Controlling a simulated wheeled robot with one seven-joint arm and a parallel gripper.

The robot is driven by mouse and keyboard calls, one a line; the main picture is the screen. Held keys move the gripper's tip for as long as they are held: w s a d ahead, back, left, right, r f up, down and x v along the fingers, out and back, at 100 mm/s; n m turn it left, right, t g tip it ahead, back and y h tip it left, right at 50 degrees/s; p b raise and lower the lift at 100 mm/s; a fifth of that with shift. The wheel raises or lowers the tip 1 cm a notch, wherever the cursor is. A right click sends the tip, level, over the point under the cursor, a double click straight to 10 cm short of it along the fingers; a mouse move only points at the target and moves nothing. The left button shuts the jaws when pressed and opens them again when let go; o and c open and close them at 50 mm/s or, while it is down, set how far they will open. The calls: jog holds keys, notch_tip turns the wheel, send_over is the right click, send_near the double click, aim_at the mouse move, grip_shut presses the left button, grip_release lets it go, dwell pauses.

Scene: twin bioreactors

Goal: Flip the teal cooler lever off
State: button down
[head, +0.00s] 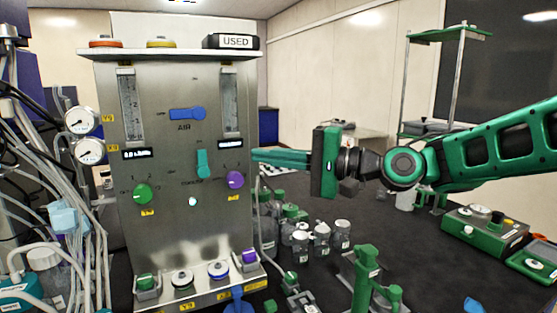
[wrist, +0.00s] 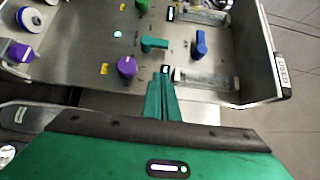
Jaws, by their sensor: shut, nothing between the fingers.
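The teal cooler lever (head: 202,163) is on the steel front panel (head: 165,225), below the blue AIR lever (head: 187,114). In the head view the teal lever stands upright. It also shows in the wrist view (wrist: 154,44), just beyond the fingertips. My gripper (head: 254,155) is shut and empty, its green fingers pointing left at the panel's right side, level with the lever. In the wrist view my gripper (wrist: 163,72) points up toward the lever, with a small gap seen between them. Whether the tips touch the panel I cannot tell.
A purple knob (head: 235,180) sits close below the fingertips, and a green knob (head: 143,194) is farther left. Flow tubes (head: 230,103) flank the panel's top. Glass bottles (head: 321,238) and a green stand (head: 369,280) occupy the dark bench below my arm.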

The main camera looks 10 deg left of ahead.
aim_at(202, 163)
jog(key=s+x, duration=0.1)
jog(key=x, duration=0.7)
jog(key=shift+s+a, duration=0.35)
jog(key=shift+s, duration=0.5)
